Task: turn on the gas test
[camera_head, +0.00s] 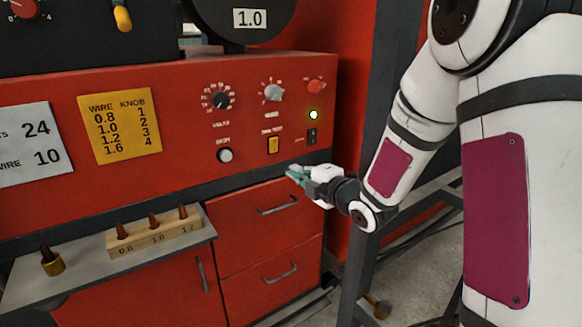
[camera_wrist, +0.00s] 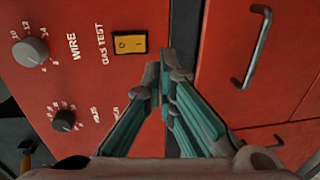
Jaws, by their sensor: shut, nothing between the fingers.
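The gas test switch (camera_head: 273,145) is a small yellow rocker low on the red machine panel (camera_head: 190,130). In the wrist view the switch (camera_wrist: 130,43) sits beside the words GAS TEST, with O and I marks on its face. I cannot tell which way it is tipped. My gripper (camera_head: 290,173) is in front of the panel, a little below and to the right of the switch in the head view. In the wrist view its teal fingers (camera_wrist: 162,72) are together and empty, with their tips just beside the switch and no clear contact.
A black knob (camera_head: 221,99), a grey knob (camera_head: 273,92) and a red knob (camera_head: 316,85) sit above the switch. A white button (camera_head: 225,155) is to its left and a black switch (camera_head: 311,137) to its right. Drawers with handles (camera_head: 277,205) lie below. A shelf (camera_head: 190,237) holds a nozzle block.

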